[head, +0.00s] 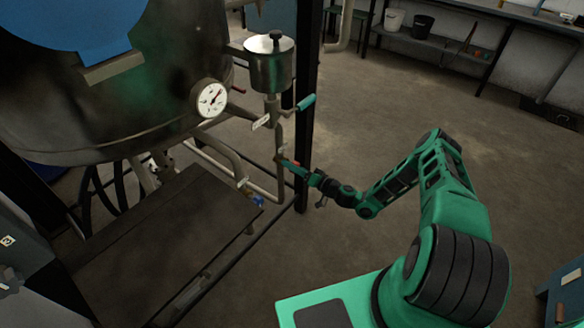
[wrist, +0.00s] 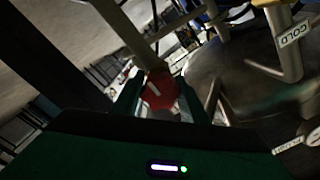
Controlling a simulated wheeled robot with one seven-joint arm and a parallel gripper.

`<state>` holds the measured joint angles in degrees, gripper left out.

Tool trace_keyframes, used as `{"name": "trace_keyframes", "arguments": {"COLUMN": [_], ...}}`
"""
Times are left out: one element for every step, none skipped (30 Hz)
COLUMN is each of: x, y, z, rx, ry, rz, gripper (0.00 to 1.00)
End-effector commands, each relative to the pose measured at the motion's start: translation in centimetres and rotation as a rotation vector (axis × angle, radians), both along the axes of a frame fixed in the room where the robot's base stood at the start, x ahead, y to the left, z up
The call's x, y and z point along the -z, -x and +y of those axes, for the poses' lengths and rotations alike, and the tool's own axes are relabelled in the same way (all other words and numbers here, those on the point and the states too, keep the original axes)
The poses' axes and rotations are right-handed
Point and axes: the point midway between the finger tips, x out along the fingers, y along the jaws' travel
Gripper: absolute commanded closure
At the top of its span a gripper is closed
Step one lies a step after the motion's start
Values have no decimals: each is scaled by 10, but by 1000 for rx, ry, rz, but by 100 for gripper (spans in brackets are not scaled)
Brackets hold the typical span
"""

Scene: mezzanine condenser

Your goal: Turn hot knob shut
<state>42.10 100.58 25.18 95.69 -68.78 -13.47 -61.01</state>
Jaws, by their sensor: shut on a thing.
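A red knob (wrist: 160,92) with a pale mark on its face sits on a pipe in the wrist view. My gripper (wrist: 158,98) is shut on it, with one green finger on each side. In the head view my gripper (head: 289,165) reaches left to the vertical pipe (head: 279,135) below the small metal pot. The knob is mostly hidden there by the fingers. A partly visible white tag (wrist: 290,144) at the lower right of the wrist view seems to begin with HO.
A tag reading COLD (wrist: 293,33) hangs on another pipe. The metal pot (head: 270,62), gauge (head: 212,98), large vessel (head: 130,85) and dark post (head: 306,95) stand close by. Open floor (head: 385,130) lies to the right.

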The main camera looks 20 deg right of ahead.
Motion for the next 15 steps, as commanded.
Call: {"name": "trace_keyframes", "arguments": {"x": [-1, -1, -1, -1, -1, -1, -1, -1, -1, -1, -1, -1, -1, -1, -1], "y": [-5, -5, -5, -5, -5, -5, -5, -5, -5, -5, -5, -5, -5, -4, -4], "z": [-9, -9, -9, -9, -9, -9, -9, -9, -9, -9, -9, -9, -9, -8, -7], "rx": [18, 18, 18, 18, 18, 18, 18, 18, 18, 18, 18, 18, 17, 16, 14], "ry": [4, 3, 3, 2, 3, 3, 3, 3, 3, 3, 3, 3, 3, 3, 3], "rz": [-3, -3, -3, -2, -2, -2, -2, -2, -2, -2, -2, -3, -2, -2, -2], "gripper": [83, 83, 83, 83, 83, 83, 83, 83, 83, 83, 83, 54, 46, 42, 42]}}
